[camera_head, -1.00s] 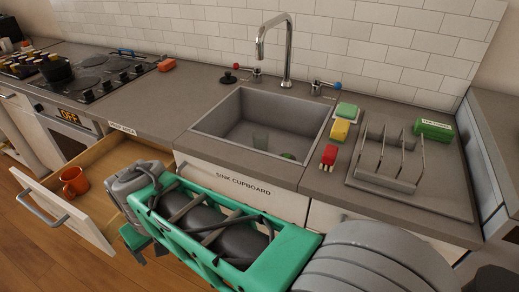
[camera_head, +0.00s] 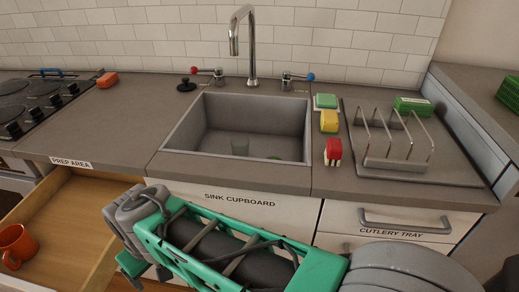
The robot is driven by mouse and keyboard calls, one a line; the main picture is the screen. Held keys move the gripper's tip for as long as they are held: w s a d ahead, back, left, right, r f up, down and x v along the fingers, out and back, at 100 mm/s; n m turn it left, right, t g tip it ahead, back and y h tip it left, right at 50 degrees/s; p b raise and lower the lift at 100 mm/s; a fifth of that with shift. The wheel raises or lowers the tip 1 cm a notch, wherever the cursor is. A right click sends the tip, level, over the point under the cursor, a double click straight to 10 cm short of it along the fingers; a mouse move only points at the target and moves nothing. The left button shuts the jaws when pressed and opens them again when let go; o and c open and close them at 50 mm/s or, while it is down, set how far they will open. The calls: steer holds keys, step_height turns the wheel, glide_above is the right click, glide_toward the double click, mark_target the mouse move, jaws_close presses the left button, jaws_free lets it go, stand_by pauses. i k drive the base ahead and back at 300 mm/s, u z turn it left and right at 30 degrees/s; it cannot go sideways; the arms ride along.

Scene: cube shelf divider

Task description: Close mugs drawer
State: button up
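The mugs drawer (camera_head: 88,207) stands pulled open at the lower left, under the counter part labelled prep area. An orange mug (camera_head: 14,245) sits in it near the left picture edge. The drawer's front panel and handle are out of the picture now. My green and grey arm crosses the lower middle, in front of the sink cupboard. Its wrist end is beside the drawer's right side; I cannot tell whether they touch. My gripper's fingers cannot be made out.
The sink cupboard front (camera_head: 240,201) and cutlery tray drawer (camera_head: 391,229) are shut. The sink (camera_head: 180,142), sponges (camera_head: 329,121) and a metal rack (camera_head: 396,163) are on the counter. A hob (camera_head: 35,100) is at the far left.

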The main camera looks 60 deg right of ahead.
mark_target(78, 250)
steer(key=u, duration=0.8)
steer(key=k, duration=1.3)
steer(key=u, duration=0.7)
steer(key=i, duration=0.9)
steer(key=u, duration=0.8)
steer(key=i, duration=0.35)
steer(key=u, duration=0.05)
